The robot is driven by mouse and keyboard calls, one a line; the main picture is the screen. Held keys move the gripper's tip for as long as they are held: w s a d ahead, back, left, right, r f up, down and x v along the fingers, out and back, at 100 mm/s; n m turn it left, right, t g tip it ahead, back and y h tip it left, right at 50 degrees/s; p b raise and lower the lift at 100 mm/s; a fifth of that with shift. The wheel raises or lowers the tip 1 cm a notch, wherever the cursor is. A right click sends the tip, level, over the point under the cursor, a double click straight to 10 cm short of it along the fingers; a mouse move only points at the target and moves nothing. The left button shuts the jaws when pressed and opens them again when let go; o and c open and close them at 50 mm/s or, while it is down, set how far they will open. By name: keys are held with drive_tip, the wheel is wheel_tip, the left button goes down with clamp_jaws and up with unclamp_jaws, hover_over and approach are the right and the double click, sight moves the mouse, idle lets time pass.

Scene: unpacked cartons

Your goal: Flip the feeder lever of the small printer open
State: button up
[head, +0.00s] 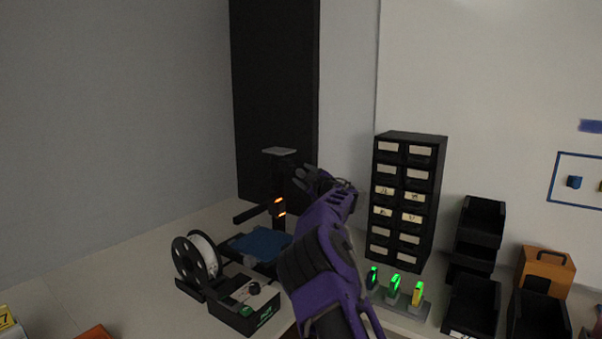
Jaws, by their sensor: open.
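The small printer stands at the back of the table, with a blue bed (262,243), a dark upright with orange lights and a grey top plate (279,151). Its black control box (243,308) is in front, with a knob and a small panel. My gripper (301,181), at the end of my purple and black arm, is open and empty. In the picture it lies just right of the printer's upright, below and right of the top plate. I cannot tell whether it touches the printer. I cannot make out the feeder lever; it is dark there and my gripper covers part.
A filament spool (203,255) stands left of the printer. A black drawer cabinet (407,200), a rack with green-lit items (398,301), black bins (472,302) and an orange case (546,269) stand to the right. The table's left part (110,265) is mostly clear.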

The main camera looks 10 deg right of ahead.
drive_tip(key=shift+x, duration=0.95)
drive_tip(key=shift+c, duration=0.3)
clamp_jaws()
